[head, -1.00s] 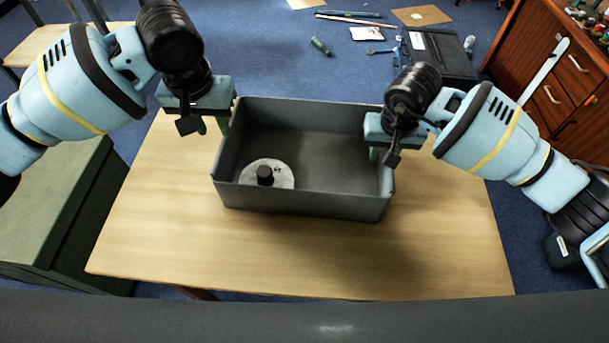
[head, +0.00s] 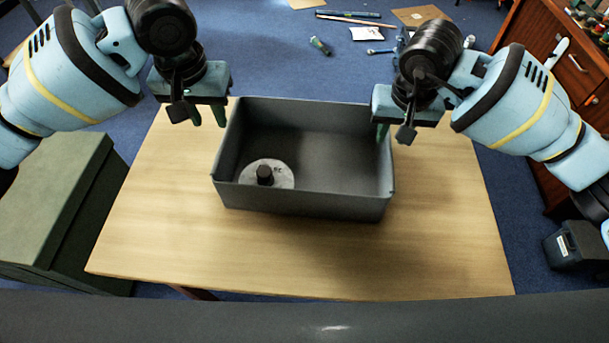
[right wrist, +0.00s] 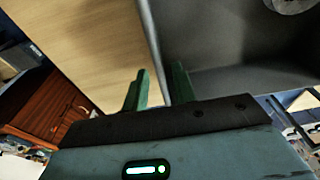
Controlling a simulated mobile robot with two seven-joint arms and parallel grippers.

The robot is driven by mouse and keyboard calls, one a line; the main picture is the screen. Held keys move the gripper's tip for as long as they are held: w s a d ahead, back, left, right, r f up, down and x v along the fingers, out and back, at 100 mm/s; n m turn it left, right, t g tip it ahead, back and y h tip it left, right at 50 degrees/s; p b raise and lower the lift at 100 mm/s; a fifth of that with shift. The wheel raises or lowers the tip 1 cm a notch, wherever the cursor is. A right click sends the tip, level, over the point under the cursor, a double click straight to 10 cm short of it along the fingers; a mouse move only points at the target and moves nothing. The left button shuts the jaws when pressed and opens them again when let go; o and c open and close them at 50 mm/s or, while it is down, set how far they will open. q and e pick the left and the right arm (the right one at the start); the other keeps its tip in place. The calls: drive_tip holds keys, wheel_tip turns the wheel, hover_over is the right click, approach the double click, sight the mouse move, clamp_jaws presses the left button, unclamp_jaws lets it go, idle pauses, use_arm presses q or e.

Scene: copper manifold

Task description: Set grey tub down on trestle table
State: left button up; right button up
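The grey tub (head: 300,202) sits flat on the wooden trestle table (head: 200,255), toward its far side. A round grey disc with a dark knob (head: 265,178) lies inside it at the near left. My left gripper (head: 207,115) is open and empty, just left of and above the tub's left wall. My right gripper (head: 382,132) is at the tub's right wall. In the right wrist view its green fingers (right wrist: 158,88) stand apart, one on each side of the tub wall (right wrist: 152,40), with gaps visible. The tub's underside is hidden.
A green box (head: 50,200) stands left of the table. Tools and papers (head: 365,33) lie on the blue floor beyond it. A wooden drawer cabinet (head: 570,75) stands at the right. The table's near part is clear.

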drive_tip(key=shift+s+r, duration=0.2)
drive_tip(key=shift+r, duration=0.95)
drive_tip(key=shift+s+r, duration=0.15)
drive_tip(key=shift+r, duration=0.95)
use_arm(q)
drive_tip(key=shift+s+f, duration=0.1)
use_arm(e)
drive_tip(key=shift+s+f, duration=0.1)
